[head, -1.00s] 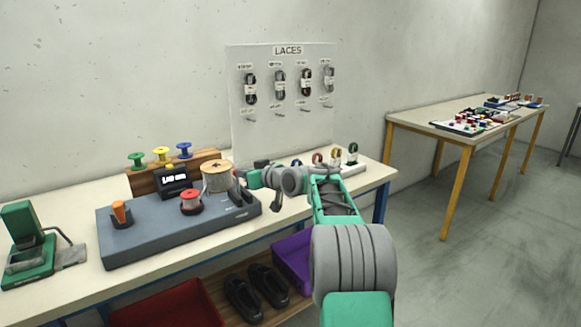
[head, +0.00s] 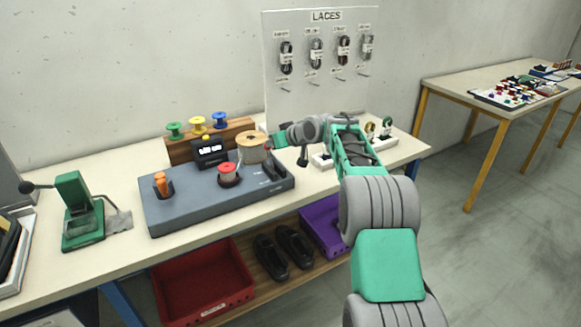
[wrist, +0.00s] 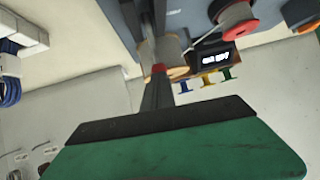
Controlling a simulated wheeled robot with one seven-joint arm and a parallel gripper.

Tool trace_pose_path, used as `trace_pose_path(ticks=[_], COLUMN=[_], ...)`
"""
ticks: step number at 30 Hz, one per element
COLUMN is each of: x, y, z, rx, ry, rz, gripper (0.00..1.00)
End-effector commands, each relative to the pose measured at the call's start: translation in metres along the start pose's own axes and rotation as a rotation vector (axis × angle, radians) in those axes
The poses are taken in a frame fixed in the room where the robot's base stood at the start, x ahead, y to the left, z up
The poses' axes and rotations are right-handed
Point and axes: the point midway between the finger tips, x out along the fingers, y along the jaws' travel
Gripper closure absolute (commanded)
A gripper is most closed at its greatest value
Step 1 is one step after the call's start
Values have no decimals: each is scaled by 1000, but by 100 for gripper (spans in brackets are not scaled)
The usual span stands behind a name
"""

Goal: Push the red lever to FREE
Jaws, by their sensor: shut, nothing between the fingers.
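A small red piece (wrist: 158,68), which looks like part of the red lever, shows right at my fingertips in the wrist view. I cannot tell whether they touch it. Two dark upright brackets (wrist: 134,20) stand beside it on the grey console (head: 180,213). My gripper (head: 274,142) is shut and empty over the console's right end, by the tan spool (head: 250,148). In the wrist view my fingers (wrist: 158,80) point at that spool. In the head view the lever is not clearly visible, and no FREE mark can be read.
The console also bears a red spool (head: 228,171), a black display (head: 208,151) and an orange peg (head: 161,183). Coloured spools stand on a wooden rack (head: 180,151) behind. A green press (head: 76,205) is left. The lace board (head: 300,100) is behind my arm.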

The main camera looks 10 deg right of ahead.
Motion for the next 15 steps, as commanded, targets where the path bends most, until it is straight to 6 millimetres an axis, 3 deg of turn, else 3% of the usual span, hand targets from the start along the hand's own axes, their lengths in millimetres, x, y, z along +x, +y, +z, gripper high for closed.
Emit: trace_pose_path(ticks=[10, 15], x=[-2, -22], y=[0, 1], z=[-1, -7], rx=[-1, -2], ry=[4, 5], rz=[0, 0], gripper=[100, 100])
